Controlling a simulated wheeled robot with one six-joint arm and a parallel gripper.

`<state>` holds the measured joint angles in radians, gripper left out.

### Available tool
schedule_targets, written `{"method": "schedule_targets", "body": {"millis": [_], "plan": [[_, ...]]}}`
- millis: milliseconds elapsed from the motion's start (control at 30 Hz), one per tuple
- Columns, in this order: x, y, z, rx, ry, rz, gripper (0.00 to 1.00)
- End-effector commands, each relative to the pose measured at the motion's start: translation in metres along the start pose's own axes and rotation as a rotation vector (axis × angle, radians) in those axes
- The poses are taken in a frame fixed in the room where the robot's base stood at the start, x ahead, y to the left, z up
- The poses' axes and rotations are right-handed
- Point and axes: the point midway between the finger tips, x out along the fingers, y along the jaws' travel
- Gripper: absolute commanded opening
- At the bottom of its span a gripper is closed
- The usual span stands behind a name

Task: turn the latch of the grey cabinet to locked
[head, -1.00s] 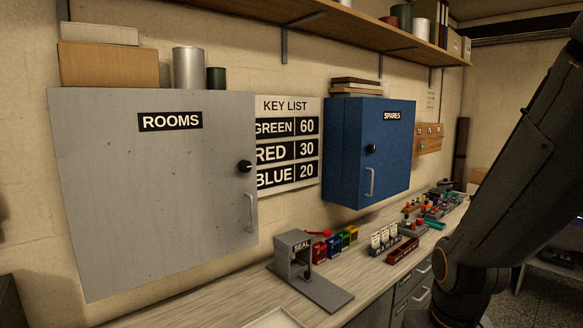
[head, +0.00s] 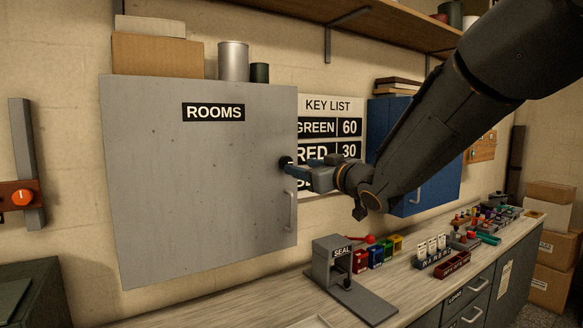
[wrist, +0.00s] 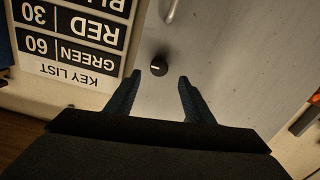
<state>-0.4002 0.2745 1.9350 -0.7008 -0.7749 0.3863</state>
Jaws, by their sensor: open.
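The grey cabinet (head: 200,190), labelled ROOMS, hangs on the wall with its door shut. Its latch is a round black knob (head: 284,161) at the door's right edge, above the handle (head: 291,212). My gripper (head: 293,168) is at the knob and partly hides it in the head view. In the wrist view the knob (wrist: 159,65) shows a short white mark lying nearly level in the picture. My open gripper (wrist: 160,79) has its two blue fingertips spread, with the knob just past them and between their lines. I cannot tell whether they touch it.
A key list sign (head: 333,105) is on the wall right of the cabinet, partly behind my gripper. A blue cabinet (head: 385,130) hangs farther right, partly behind my arm. Below, the counter (head: 215,300) holds a seal press (head: 340,275) and small coloured boxes.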

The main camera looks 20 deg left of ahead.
Motion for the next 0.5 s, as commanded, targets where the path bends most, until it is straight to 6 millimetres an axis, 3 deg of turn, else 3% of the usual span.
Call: {"method": "schedule_targets", "body": {"millis": [300, 500], "plan": [[0.046, 0.0, 0.001, 0.0, -0.004, 0.002, 0.48], [0.063, 0.001, 0.001, 0.0, -0.003, 0.003, 0.48]]}}
